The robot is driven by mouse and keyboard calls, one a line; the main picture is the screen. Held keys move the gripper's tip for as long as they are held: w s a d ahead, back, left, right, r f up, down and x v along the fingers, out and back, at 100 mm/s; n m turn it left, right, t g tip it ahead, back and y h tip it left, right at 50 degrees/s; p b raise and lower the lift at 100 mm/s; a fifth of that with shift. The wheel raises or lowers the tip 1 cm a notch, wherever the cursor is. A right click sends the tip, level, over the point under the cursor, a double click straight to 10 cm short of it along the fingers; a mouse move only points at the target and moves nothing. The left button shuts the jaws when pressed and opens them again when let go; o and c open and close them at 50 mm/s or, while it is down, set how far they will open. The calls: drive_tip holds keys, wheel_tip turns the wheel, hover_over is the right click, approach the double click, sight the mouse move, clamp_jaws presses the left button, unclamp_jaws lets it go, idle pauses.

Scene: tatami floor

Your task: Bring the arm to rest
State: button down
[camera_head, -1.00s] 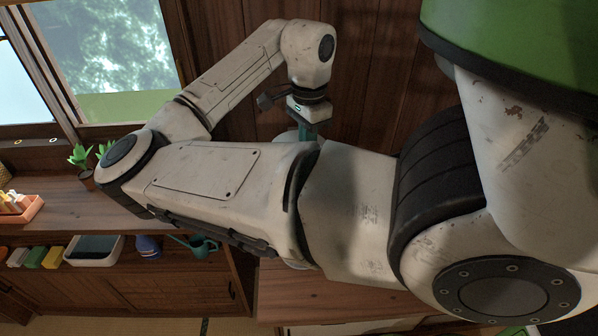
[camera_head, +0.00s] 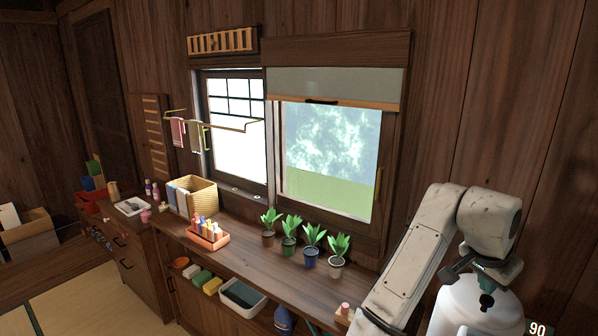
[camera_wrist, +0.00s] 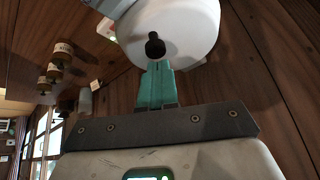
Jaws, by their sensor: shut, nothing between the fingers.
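My pale grey arm (camera_head: 420,255) rises at the right of the head view, folded, with its wrist bent down. In the wrist view my gripper (camera_wrist: 156,72) shows as teal fingers held together with nothing between them. Its tips lie close to the dark knob (camera_wrist: 155,46) of a rounded white object (camera_wrist: 190,30); I cannot tell whether they touch. The white object (camera_head: 470,312) also shows in the head view below my wrist, at the lower right.
A long wooden counter (camera_head: 262,258) runs under the window. Several potted plants (camera_head: 311,240), an orange tray (camera_head: 208,238) and a yellow basket (camera_head: 203,196) stand on it. A white bin (camera_head: 243,298) sits on the shelf below. Wooden wall (camera_head: 500,110) stands behind my arm.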

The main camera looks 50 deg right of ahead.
drive_tip(key=w+a+f+n+t, duration=0.4)
drive_tip(key=w+a+f+n, duration=0.7)
drive_tip(key=w+f+n, duration=0.25)
drive_tip(key=s+a+f+n+y, duration=0.1)
drive_tip(key=s+a+f+n, duration=0.1)
drive_tip(key=a, duration=0.5)
drive_tip(key=s+a+f+n+y, duration=0.2)
drive_tip(key=s+a+f+n, duration=0.1)
drive_tip(key=a+f, duration=0.4)
drive_tip(key=s+a+f+n+g+y, duration=0.1)
drive_tip(key=a+f+n, duration=0.3)
drive_tip(key=a, duration=0.5)
drive_tip(key=shift+s+f+y, duration=0.35)
drive_tip(key=shift+s+y, duration=0.35)
drive_tip(key=shift+s, duration=0.15)
